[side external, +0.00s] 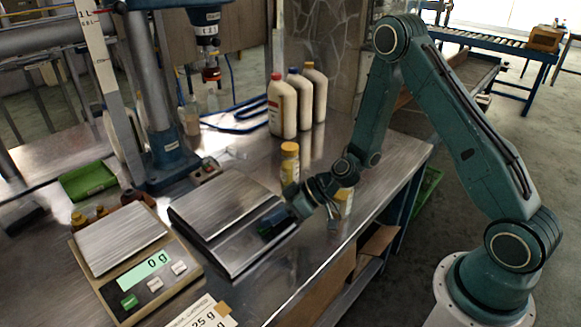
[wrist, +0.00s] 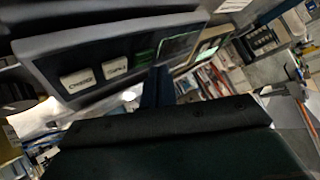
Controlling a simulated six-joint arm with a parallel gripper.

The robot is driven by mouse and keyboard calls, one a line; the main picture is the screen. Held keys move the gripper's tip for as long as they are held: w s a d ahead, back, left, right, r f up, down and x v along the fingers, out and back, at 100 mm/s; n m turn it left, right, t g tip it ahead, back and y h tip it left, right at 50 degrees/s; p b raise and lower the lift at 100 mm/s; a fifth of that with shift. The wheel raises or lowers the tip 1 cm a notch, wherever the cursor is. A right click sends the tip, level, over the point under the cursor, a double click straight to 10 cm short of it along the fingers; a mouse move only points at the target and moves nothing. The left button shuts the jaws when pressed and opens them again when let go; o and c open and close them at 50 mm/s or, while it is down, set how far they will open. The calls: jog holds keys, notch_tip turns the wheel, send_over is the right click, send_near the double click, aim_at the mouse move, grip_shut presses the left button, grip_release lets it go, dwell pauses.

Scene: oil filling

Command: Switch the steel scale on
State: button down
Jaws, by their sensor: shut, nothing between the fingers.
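The steel scale (side external: 222,204), with a brushed plate and dark grey body, stands on the metal bench in the middle of the side view. My gripper (side external: 270,226) is shut and empty, low over its front panel, and hides part of it. In the wrist view the steel scale's panel (wrist: 117,50) shows two white buttons (wrist: 98,75), a small green button (wrist: 145,56) and a display (wrist: 179,45). The closed fingertips (wrist: 158,75) point at the panel near the green button. I cannot tell whether they touch it or whether the display is lit.
A beige scale (side external: 117,250) reading 0 g stands to the left. A yellow-capped jar (side external: 290,163) stands close behind my gripper. Several white bottles (side external: 283,106) stand farther back.

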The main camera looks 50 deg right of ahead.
jog(key=shift+w+f, duration=0.25)
jog(key=shift+f, duration=0.55)
dwell(1.2)
jog(key=shift+r, duration=0.15)
jog(key=shift+s+r, duration=0.25)
jog(key=shift+r, duration=0.4)
dwell(0.5)
jog(key=shift+s+r, duration=0.3)
jog(key=shift+r, duration=0.5)
jog(key=shift+s+r, duration=0.25)
jog(key=shift+r, duration=0.5)
jog(key=shift+s+r, duration=0.3)
jog(key=shift+r, duration=0.5)
jog(key=shift+r, duration=0.15)
jog(key=s+d+r+m+h, duration=0.2)
jog(key=s+d+r+h, duration=0.2)
jog(key=s+r, duration=0.6)
jog(key=s+d+r+m+g+h, duration=0.1)
jog(key=s+d+r+m+h, duration=0.2)
jog(key=s+r, duration=0.8)
jog(key=s+d+h, duration=0.1)
jog(key=s+d, duration=0.1)
jog(key=s, duration=0.1)
jog(key=shift+s+d+r+m+h, duration=0.15)
jog(key=shift+d+m+h, duration=0.15)
jog(key=shift+h, duration=0.1)
